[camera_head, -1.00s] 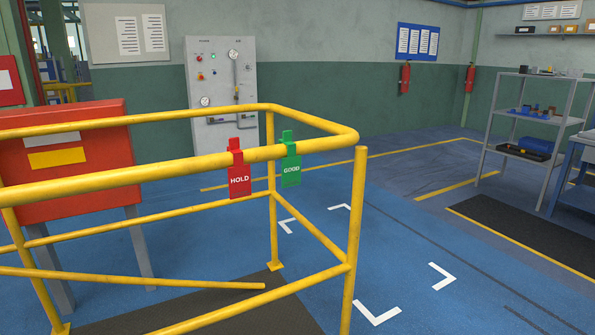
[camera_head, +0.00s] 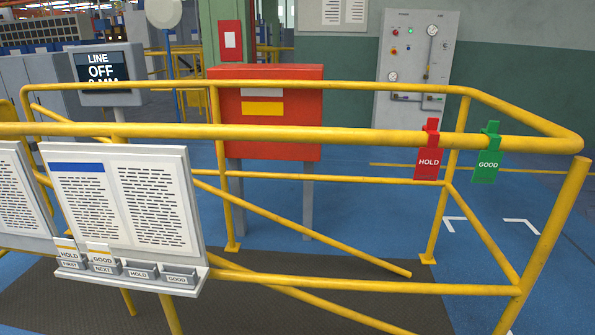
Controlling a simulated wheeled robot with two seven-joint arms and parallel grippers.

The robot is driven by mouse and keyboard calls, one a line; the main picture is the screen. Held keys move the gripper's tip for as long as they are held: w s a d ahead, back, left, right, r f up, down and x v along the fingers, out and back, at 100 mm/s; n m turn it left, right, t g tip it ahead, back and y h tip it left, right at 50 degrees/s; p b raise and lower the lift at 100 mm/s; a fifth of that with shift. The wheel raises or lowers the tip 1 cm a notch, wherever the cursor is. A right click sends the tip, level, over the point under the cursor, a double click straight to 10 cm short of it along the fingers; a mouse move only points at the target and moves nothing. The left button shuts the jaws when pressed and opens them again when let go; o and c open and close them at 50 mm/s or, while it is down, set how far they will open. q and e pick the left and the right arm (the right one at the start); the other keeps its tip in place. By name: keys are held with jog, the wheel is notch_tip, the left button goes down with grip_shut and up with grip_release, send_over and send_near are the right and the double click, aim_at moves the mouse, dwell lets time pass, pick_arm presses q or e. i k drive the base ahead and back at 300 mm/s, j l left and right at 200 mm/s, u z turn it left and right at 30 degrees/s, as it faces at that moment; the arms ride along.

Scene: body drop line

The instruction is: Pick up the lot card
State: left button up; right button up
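No single thing is plainly marked as the lot card. A white board (camera_head: 125,200) with printed sheets hangs at the rail on the left. Along its lower edge is a row of small grey holders (camera_head: 138,271) labelled HOLD, GOOD, HOLD and GOOD, with small words FIRST and NEXT under the left ones. Pale cards seem to stand in the left holders, but they are small. A red HOLD tag (camera_head: 428,150) and a green GOOD tag (camera_head: 487,152) hang on the top rail at the right. Neither of my grippers is in view.
A yellow railing (camera_head: 300,134) crosses the whole view in front of me. Behind it stand a red cabinet (camera_head: 265,125), a screen reading LINE OFF (camera_head: 107,70) and a grey control panel (camera_head: 415,70). Blue floor with white corner marks is open at the right.

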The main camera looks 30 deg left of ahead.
aim_at(67, 248)
jog(key=u, duration=2.4)
